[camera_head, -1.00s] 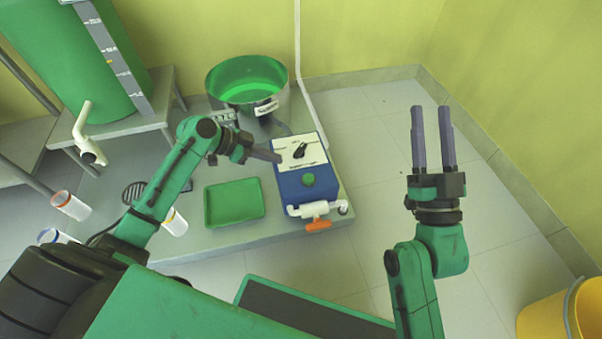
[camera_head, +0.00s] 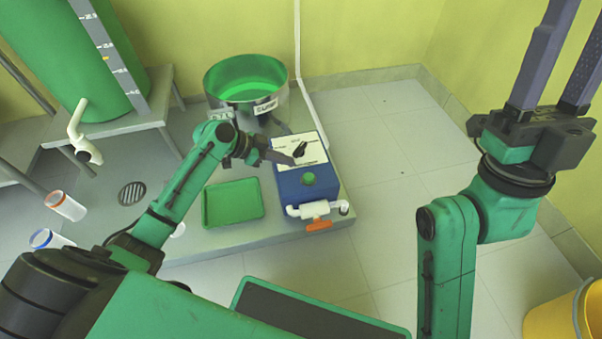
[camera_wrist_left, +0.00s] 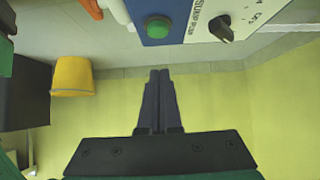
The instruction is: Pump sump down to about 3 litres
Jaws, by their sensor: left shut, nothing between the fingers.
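The sump (camera_head: 272,103) is a round steel vessel holding green liquid, with a label on its front. The blue pump box (camera_head: 296,188) stands in front of it with a white top panel. The wrist view shows the knob (camera_wrist_left: 221,28) and the button (camera_wrist_left: 158,27) above the fingers. My left gripper (camera_head: 293,161) is shut and empty, its tips just beside the knob; contact cannot be told. My right gripper (camera_head: 578,20) is raised at the right, fingers apart, tips out of frame.
A white pipe with an orange valve handle (camera_head: 317,225) sits at the box's front. A green tray (camera_head: 233,203) lies left of the box. A green tank (camera_head: 75,65) with a level scale stands behind left. A yellow bucket (camera_head: 558,312) is front right. Floor right of the platform is clear.

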